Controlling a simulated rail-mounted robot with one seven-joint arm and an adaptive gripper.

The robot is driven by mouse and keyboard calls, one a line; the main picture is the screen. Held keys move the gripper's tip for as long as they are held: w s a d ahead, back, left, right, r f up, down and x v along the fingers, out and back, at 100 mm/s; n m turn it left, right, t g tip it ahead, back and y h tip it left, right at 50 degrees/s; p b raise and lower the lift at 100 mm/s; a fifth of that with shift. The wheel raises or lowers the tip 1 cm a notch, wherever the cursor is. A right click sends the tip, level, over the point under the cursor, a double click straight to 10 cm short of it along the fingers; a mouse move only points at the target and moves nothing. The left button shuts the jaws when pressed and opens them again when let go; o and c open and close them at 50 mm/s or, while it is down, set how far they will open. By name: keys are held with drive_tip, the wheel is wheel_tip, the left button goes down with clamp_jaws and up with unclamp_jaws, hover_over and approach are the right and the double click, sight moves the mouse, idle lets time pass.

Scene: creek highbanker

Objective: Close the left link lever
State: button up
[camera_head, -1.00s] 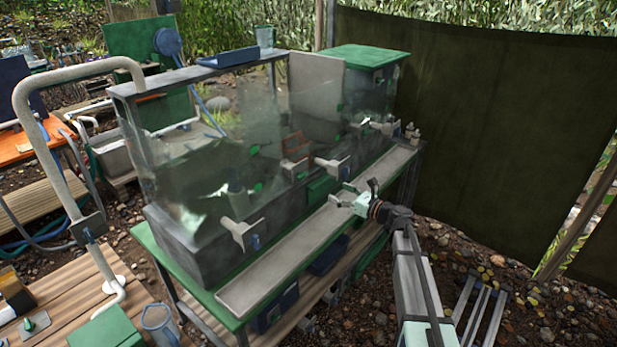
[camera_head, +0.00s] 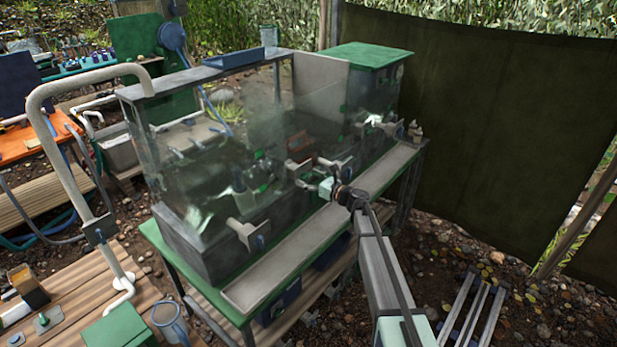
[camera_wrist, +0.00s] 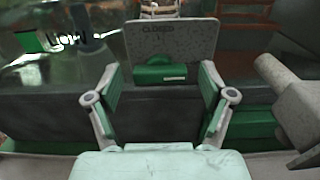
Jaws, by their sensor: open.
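In the wrist view a grey speckled plate (camera_wrist: 190,40) marked "CLOSED" stands straight ahead. A green lever-like block (camera_wrist: 160,74) sits at its lower middle; I cannot tell for sure whether it is the left link lever. My gripper (camera_wrist: 158,80) is open and empty, its green-padded fingers to the left and right of the block, apart from it. In the head view my gripper (camera_head: 325,187) is at the front of the glass tank (camera_head: 205,155), near its middle fittings. The arm and gripper hide part of the front there.
A grey fitting (camera_wrist: 292,100) sticks out close to my right finger in the wrist view. A long grey ledge (camera_head: 270,275) runs below the tank front. Another fitting (camera_head: 247,232) juts out at the tank's left. A dark screen (camera_head: 480,130) stands at the right.

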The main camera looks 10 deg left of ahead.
drive_tip(key=shift+a, duration=0.1)
drive_tip(key=c, duration=1.2)
drive_tip(key=shift+o, duration=0.2)
drive_tip(key=shift+f+n+b, duration=0.2)
drive_tip(key=shift+n+b, duration=0.1)
drive_tip(key=shift+b, duration=0.5)
drive_tip(key=n+b, duration=0.8)
drive_tip(key=b, duration=0.6)
drive_tip(key=n+b, duration=0.9)
drive_tip(key=b, duration=0.6)
drive_tip(key=shift+w+r+n, duration=0.1)
drive_tip(key=shift+r+n, duration=0.1)
drive_tip(key=shift+n, duration=0.1)
